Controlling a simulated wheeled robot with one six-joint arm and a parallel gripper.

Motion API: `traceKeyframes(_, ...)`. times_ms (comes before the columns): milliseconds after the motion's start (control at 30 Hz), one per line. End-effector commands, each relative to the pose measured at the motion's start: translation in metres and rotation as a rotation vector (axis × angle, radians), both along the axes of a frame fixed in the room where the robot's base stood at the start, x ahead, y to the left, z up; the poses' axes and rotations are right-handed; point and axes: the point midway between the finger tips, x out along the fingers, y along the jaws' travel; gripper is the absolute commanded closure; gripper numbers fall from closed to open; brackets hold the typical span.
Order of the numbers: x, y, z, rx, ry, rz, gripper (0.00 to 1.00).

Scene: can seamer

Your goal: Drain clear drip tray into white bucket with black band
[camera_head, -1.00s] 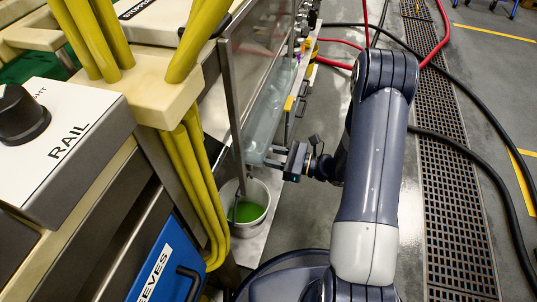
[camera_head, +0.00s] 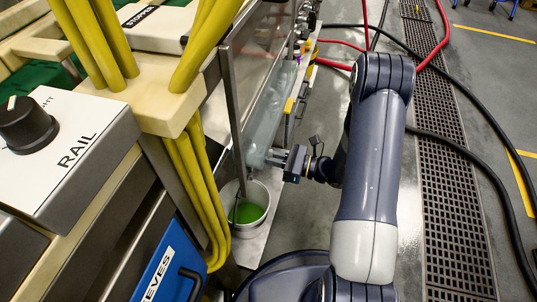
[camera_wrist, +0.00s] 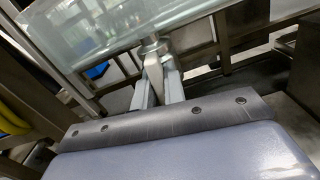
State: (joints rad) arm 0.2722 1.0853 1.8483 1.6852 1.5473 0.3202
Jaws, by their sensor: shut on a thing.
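The clear drip tray (camera_head: 262,128) is a long, pale, see-through trough along the side of the machine. Its underside fills the top of the wrist view (camera_wrist: 110,25). My gripper (camera_head: 272,158) is at its near end. In the wrist view, the fingers (camera_wrist: 157,85) are shut on a small metal lever-like fitting (camera_wrist: 153,66) below the tray. I cannot see liquid flowing.
A metal post (camera_head: 233,125) and yellow tubes (camera_head: 190,190) stand close to the left of the bucket. Red and black hoses cross the floor at right, near a drain grate (camera_head: 455,200).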

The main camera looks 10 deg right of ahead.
Motion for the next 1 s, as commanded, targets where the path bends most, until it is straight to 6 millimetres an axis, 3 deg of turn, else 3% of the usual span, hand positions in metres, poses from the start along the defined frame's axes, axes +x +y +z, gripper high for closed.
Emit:
traceKeyframes(600, 0.0029, -0.0014, 0.0006, 0.184, 0.455, 0.0, 1.0)
traceKeyframes(1000, 0.0038, -0.0019, -0.0021, 0.247, 0.607, 0.0, 1.0)
